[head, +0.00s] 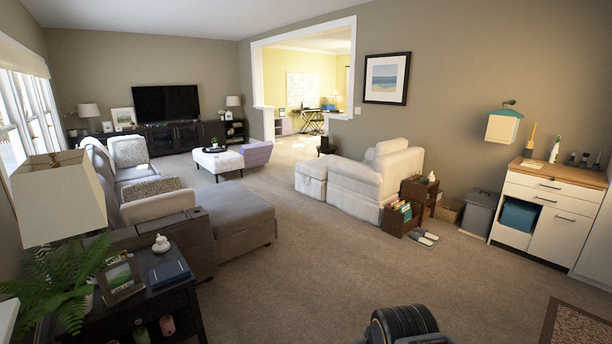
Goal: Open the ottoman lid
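A cream, box-shaped ottoman (311,178) stands on the carpet near the middle of the head view, in front of a matching armchair. Its top looks flat and closed. A white tufted ottoman or low table (218,160) with dark legs stands farther back, with small items on top. I cannot tell which of the two the task names. A dark rounded part of my arm shows at the bottom edge. My gripper's fingers are not in view, and both pieces are far across the room from me.
The cream armchair (368,178) and small brown shelves (401,217) stand right of the cream ottoman. A grey sectional (236,222) and a dark side table (168,298) are on the left. A white cabinet (547,212) is at right. Open carpet (330,255) lies between.

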